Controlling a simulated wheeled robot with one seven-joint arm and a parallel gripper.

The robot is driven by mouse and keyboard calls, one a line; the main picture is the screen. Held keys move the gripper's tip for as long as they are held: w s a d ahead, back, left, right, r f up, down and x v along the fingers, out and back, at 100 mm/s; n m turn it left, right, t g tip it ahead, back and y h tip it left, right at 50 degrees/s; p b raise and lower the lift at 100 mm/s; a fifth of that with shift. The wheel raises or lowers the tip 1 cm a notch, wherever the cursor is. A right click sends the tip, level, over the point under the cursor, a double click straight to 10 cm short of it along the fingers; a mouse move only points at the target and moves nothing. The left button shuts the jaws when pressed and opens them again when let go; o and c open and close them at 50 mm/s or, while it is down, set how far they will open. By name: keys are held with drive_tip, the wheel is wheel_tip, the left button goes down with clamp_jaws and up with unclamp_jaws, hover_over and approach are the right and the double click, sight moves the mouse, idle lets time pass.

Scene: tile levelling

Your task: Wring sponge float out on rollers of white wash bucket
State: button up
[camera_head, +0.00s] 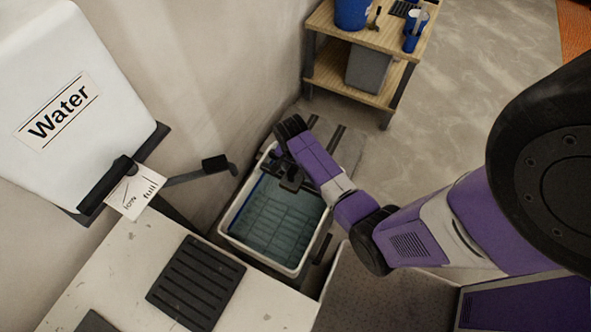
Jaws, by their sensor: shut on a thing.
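The white wash bucket (228,217) stands on the floor by the wall, in the middle of the view, with blue-green water inside. My gripper (291,184) points down over the bucket's far end. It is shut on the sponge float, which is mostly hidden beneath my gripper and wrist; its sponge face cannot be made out. I cannot tell whether the float touches the water or the rollers. The rollers are not clearly seen, as my arm covers that end of the bucket.
A white water tank (100,120) with a "Water" label stands at left, with a dark lever tap (214,163) beside the bucket. A white worktop (115,262) with a black slotted mat (195,283) is in front. A wooden shelf (375,40) with blue containers stands behind.

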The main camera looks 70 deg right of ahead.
drive_tip(key=shift+s+d+b, duration=0.15)
drive_tip(key=shift+d+b, duration=0.15)
drive_tip(key=shift+d, duration=2.2)
drive_tip(key=shift+a+p, duration=0.95)
drive_tip(key=shift+a, duration=1.25)
drive_tip(key=shift+a+p, duration=0.4)
drive_tip(key=shift+a, duration=0.45)
drive_tip(key=shift+d+b, duration=0.35)
drive_tip(key=shift+d, duration=1.75)
drive_tip(key=shift+d+f+b, duration=0.15)
drive_tip(key=shift+d+b, duration=0.2)
drive_tip(key=shift+d, duration=0.6)
